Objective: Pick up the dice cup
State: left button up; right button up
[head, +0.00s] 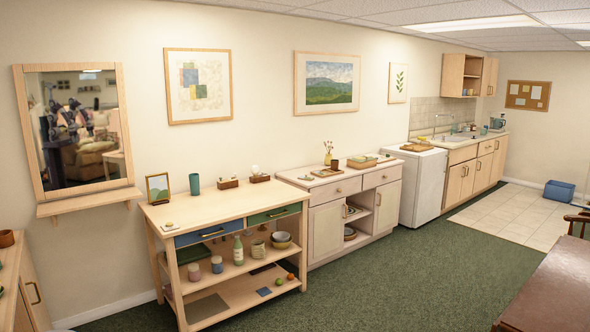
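I cannot tell for certain which thing is the dice cup. A small dark brown cup (335,164) stands upright on the whitewashed cabinet (293,176), by a low tray. Another brown, round cup or bowl (6,238) stands on the wooden unit at the far left, partly cut off by the picture edge. A tall teal cylinder (194,184) stands on the light wood console. All are small in the view. Neither of my grippers shows directly in the head view.
The light wood console (170,213) has open shelves with bottles, jars and bowls. A white appliance (424,186) and a kitchen counter stand beyond. A brown bench or table (550,290) is at lower right. Green carpet (390,275) lies clear between.

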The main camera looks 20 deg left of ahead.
aim_at(334, 163)
jog(key=i+u, duration=0.15)
jog(key=i, duration=2.55)
